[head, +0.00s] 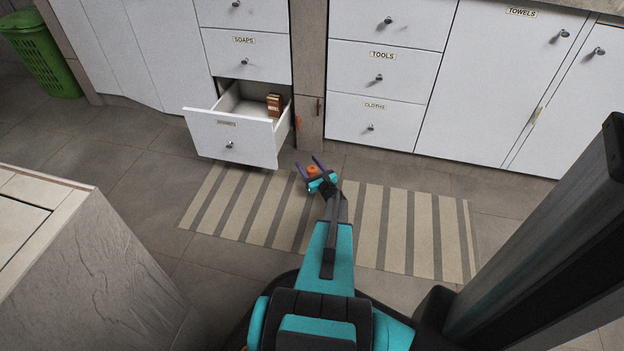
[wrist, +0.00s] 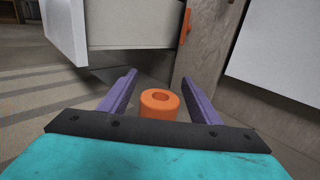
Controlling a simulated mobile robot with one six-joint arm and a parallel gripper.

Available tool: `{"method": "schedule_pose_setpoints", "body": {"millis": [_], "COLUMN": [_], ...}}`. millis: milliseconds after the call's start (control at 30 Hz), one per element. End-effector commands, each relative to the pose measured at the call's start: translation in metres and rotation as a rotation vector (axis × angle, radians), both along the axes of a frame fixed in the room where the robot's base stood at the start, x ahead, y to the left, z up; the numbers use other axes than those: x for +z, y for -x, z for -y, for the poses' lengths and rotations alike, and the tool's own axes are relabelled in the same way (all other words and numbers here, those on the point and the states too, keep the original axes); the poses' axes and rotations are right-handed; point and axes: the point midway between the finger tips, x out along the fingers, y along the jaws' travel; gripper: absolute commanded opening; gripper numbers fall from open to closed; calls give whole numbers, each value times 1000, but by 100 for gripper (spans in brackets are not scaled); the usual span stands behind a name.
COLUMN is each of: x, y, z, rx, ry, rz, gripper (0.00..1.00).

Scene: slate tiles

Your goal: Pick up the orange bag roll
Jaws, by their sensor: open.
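The orange bag roll (head: 312,170) stands upright on the floor at the far edge of the striped mat, its hollow core facing up. In the wrist view the roll (wrist: 160,103) is between and ahead of my gripper's two purple fingers, with a gap on each side. My gripper (head: 308,166) is open and low over the floor. In the wrist view, my gripper (wrist: 159,88) has nothing held in it. The lower part of the roll is hidden behind the gripper's dark front edge.
An open white drawer (head: 232,139) juts out just left of my gripper, with a small brown box (head: 274,105) inside. The wooden cabinet post (head: 311,73) stands behind the roll. The striped mat (head: 398,225) lies under my arm. A tiled block (head: 90,255) stands at left.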

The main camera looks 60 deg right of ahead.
Motion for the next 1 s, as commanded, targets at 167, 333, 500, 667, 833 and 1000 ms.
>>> {"method": "schedule_pose_setpoints", "body": {"millis": [167,333,500,667,833,1000], "x": [0,0,0,0,0,5], "y": [0,1,1,1,1,1], "z": [0,0,0,0,0,0], "rx": [0,-1,-1,-1,-1,-1], "ry": [0,0,0,0,0,0], "rz": [0,0,0,0,0,0], "gripper": [57,56,27,11,11,11]}}
